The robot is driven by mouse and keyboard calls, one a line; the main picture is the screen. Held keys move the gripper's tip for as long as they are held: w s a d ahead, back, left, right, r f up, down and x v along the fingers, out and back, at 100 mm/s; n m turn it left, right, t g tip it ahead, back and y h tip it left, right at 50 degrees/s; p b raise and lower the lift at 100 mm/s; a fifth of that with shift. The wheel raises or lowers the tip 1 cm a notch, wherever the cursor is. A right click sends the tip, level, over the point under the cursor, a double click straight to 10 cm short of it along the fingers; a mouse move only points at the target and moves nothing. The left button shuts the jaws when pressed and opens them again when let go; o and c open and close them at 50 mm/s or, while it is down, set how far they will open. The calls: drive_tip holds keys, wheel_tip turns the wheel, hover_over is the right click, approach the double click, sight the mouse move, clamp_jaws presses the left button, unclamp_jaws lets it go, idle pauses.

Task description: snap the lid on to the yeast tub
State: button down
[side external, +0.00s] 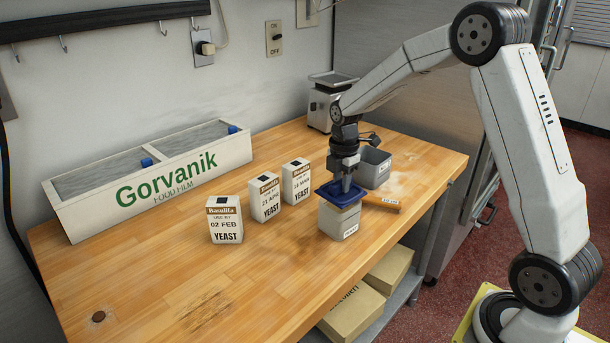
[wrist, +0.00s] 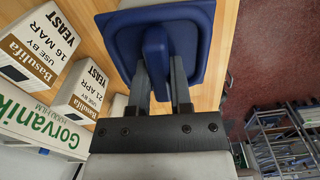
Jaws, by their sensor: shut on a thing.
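The yeast tub (side external: 338,222) is a pale squarish container standing upright near the front edge of the wooden table. The blue square lid (side external: 329,191) lies over its mouth in the side view. My gripper (side external: 347,183) points down above the tub, shut on the lid's raised blue grip. In the wrist view, both fingers of my gripper (wrist: 156,65) flank the grip of the lid (wrist: 195,25). The lid hides nearly all of the tub there. I cannot tell whether the lid is pressed down all round its rim.
Several yeast packs (side external: 264,197) stand left of the tub. A grey bin (side external: 376,168) and a wooden-looking bar (side external: 382,203) are close on the right. A long food film box (side external: 150,190) and a scale (side external: 322,104) stand behind. The front left tabletop is clear.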

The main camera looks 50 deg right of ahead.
drive_tip(key=shift+f, duration=1.1)
drive_tip(key=shift+c, duration=2.3)
unclamp_jaws()
drive_tip(key=shift+r, duration=3.95)
